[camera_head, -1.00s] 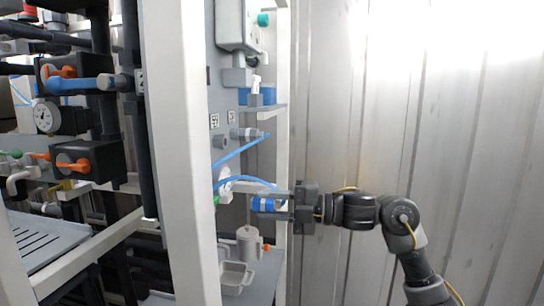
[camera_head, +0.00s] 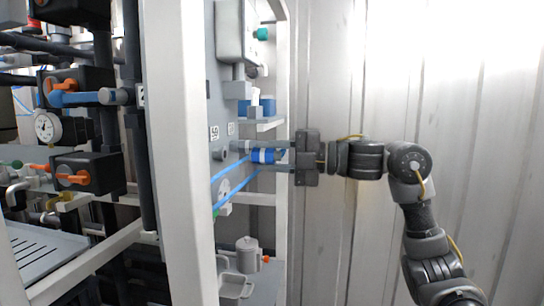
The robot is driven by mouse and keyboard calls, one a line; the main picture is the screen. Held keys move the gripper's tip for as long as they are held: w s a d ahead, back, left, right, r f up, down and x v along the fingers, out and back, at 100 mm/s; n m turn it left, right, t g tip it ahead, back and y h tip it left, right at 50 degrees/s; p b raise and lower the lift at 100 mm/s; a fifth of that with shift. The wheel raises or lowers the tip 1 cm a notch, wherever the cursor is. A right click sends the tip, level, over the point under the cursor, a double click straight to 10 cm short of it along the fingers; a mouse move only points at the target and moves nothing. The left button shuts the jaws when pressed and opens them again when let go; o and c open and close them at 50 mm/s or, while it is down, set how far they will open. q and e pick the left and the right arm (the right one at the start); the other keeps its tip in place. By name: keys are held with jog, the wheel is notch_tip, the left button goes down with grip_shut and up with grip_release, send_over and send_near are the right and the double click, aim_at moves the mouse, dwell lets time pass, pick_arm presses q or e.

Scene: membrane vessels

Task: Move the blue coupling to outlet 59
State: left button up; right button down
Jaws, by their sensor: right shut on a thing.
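The blue coupling (camera_head: 263,156) has a pale band and a blue hose leading down left. My right gripper (camera_head: 260,156) comes in from the right, its fingers shut above and below the coupling. It holds the coupling level with two grey outlet stubs on the grey panel (camera_head: 222,100). One stub (camera_head: 219,154) is farther left; the other (camera_head: 240,147) lies just left of the coupling. I cannot tell whether the coupling touches it. Small labels (camera_head: 214,132) sit above the stubs, but their numbers are not readable, so outlet 59 is uncertain. My left gripper is not in view.
A white frame post (camera_head: 180,150) stands left of the panel. A shelf (camera_head: 262,124) with blue items is above the gripper. A grey jug (camera_head: 247,252) and tray (camera_head: 233,287) stand below. Valves and pipes fill the left. A corrugated wall (camera_head: 480,130) is behind my arm.

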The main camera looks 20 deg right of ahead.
jog(key=shift+p+x, duration=0.45)
jog(key=shift+x, duration=2.2)
jog(key=shift+s, duration=0.1)
dwell(0.4)
jog(key=shift+w+a+p, duration=0.3)
jog(key=shift+a, duration=0.2)
jog(key=c, duration=0.9)
grip_release()
jog(key=shift+c, duration=0.2)
jog(key=shift+d, duration=0.1)
jog(key=b, duration=0.5)
send_near(253, 155)
jog(key=shift+w+a+f, duration=0.1)
jog(key=shift+w+a, duration=0.2)
jog(key=shift+w, duration=0.3)
jog(key=shift+w+a+f, duration=0.1)
jog(key=shift+w+a, duration=0.25)
jog(key=shift+w, duration=0.2)
